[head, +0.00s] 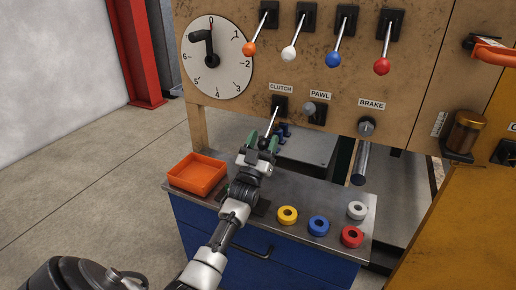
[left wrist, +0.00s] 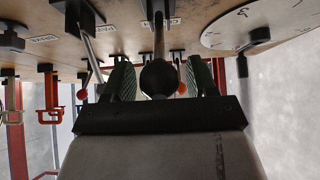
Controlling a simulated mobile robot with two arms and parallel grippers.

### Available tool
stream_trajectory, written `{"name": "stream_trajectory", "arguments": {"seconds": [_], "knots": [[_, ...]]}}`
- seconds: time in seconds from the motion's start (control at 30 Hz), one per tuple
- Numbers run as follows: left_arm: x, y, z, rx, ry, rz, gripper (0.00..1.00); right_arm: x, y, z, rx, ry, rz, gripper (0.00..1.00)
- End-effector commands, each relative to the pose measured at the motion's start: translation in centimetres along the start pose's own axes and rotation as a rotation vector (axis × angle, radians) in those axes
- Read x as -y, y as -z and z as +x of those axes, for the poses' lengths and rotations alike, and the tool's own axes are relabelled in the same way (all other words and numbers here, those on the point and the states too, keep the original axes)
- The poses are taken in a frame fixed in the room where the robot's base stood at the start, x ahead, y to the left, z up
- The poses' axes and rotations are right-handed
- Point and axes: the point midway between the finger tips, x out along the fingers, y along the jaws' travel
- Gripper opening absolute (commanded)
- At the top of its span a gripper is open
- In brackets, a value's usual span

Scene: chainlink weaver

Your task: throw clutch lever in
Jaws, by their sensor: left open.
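The clutch lever (head: 273,121) sticks out and down from its black mount under the CLUTCH label on the tan panel. Its dark ball knob is at my left gripper (head: 262,147) in the head view. In the left wrist view the black knob (left wrist: 159,78) sits between the two green fingers of my left gripper (left wrist: 160,82), with the shaft (left wrist: 159,40) running up to the panel. The fingers are open, one on each side of the knob, with narrow gaps visible. My right gripper is not in view.
The grey-knobbed pawl lever (head: 310,107) is close to the right, with the brake rod (head: 361,160) beyond. Several coloured-knob levers and a dial (head: 217,70) are above. Below are an orange tray (head: 198,174) and several rings, including a yellow ring (head: 288,215), on the metal bench top.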

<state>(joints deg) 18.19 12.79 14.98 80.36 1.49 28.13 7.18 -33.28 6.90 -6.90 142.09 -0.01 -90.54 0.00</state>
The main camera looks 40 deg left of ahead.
Motion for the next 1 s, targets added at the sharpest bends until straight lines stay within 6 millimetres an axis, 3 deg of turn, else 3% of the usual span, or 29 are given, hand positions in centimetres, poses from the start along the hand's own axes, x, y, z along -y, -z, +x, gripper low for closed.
{"name": "stream_trajectory", "arguments": {"seconds": [0.23,0.4,0.6,0.8,1.0], "knots": [[-0.1,0.4,-3.7,0.007,0.0,0.0,0.57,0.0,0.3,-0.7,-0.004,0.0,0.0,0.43],[-0.1,3.1,-6.7,0.006,0.0,-0.002,0.57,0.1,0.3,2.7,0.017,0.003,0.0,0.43],[0.0,5.8,-9.9,0.005,0.001,-0.001,0.57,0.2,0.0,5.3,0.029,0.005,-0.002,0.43],[-0.1,7.2,-11.8,0.005,0.0,-0.001,0.57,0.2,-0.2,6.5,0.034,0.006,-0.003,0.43],[0.0,7.5,-12.2,0.003,0.0,-0.001,0.57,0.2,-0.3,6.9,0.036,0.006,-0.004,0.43]]}}
